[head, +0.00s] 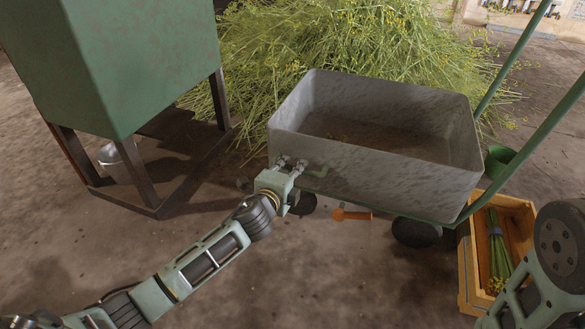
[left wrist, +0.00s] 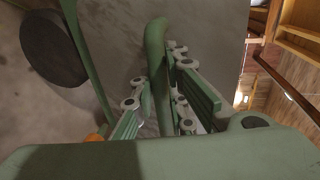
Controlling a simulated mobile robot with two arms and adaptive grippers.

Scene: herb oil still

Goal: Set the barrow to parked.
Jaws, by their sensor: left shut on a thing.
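The barrow (head: 395,169) is a scuffed grey tub on a green frame with dark wheels and long green handles rising to the right. My left gripper (head: 291,165) is at the near left side of the tub. It is shut on a short green handle (head: 318,172) on that side. In the left wrist view the green handle (left wrist: 156,60) runs between the two fingers, close to the grey tub wall. An orange lever (head: 352,214) sticks out below the tub, right of the gripper. My right gripper is out of view; only part of the right arm shows at lower right.
A green cabinet on dark legs (head: 140,60) stands at the left, with a metal bucket (head: 115,162) beneath it. A heap of cut herbs (head: 340,40) lies behind the barrow. A wooden crate (head: 466,270) with a green bundle stands at right. Floor in front is clear.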

